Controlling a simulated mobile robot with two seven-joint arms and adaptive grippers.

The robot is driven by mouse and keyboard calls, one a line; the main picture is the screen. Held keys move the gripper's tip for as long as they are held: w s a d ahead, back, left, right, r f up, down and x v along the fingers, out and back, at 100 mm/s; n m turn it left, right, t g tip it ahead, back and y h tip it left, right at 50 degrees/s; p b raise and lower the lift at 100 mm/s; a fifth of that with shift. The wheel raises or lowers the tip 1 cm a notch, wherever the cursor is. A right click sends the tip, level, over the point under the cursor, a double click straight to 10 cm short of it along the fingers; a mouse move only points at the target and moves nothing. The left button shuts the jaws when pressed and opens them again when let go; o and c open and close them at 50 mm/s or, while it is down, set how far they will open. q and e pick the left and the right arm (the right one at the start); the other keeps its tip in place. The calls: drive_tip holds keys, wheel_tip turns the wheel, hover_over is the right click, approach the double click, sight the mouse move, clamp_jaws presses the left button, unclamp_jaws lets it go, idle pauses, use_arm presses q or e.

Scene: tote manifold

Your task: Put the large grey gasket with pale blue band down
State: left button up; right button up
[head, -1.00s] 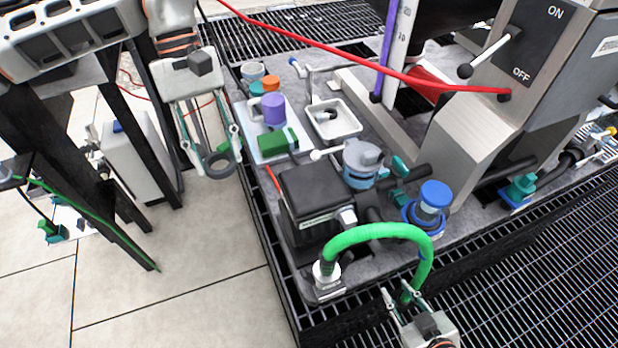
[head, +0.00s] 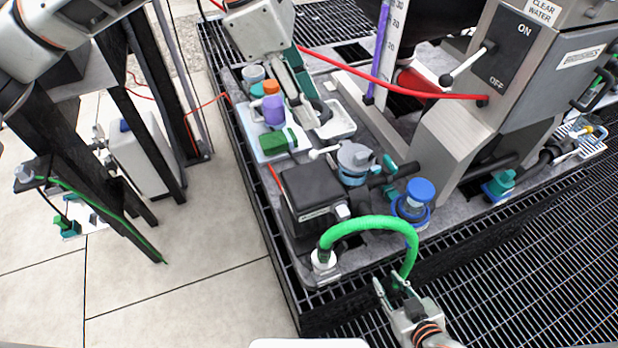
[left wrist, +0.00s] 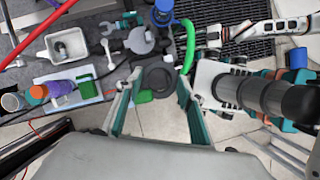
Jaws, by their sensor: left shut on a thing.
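The gasket (head: 321,113) is partly hidden there by the fingers. My right gripper (head: 396,293) is at the bench's front edge, shut on the end of a green hose (head: 371,223).
A pale mat (head: 258,145) with a purple cup (head: 271,110), an orange piece and a green block lies left of the tray. A black box (head: 312,190) and a grey-blue lidded pot (head: 355,160) stand nearer. A red hose (head: 400,86) crosses behind. A grey machine stands right.

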sight(316, 188)
use_arm(q)
drive_tip(key=f, duration=1.9)
drive_tip(key=shift+d+f, duration=0.2)
drive_tip(key=shift+f, duration=0.15)
drive_tip(key=shift+f, duration=0.15)
drive_tip(key=o, duration=0.9)
drive_tip(key=v, duration=1.2)
drive_tip(key=shift+s+r, duration=0.15)
drive_tip(key=shift+r, duration=0.1)
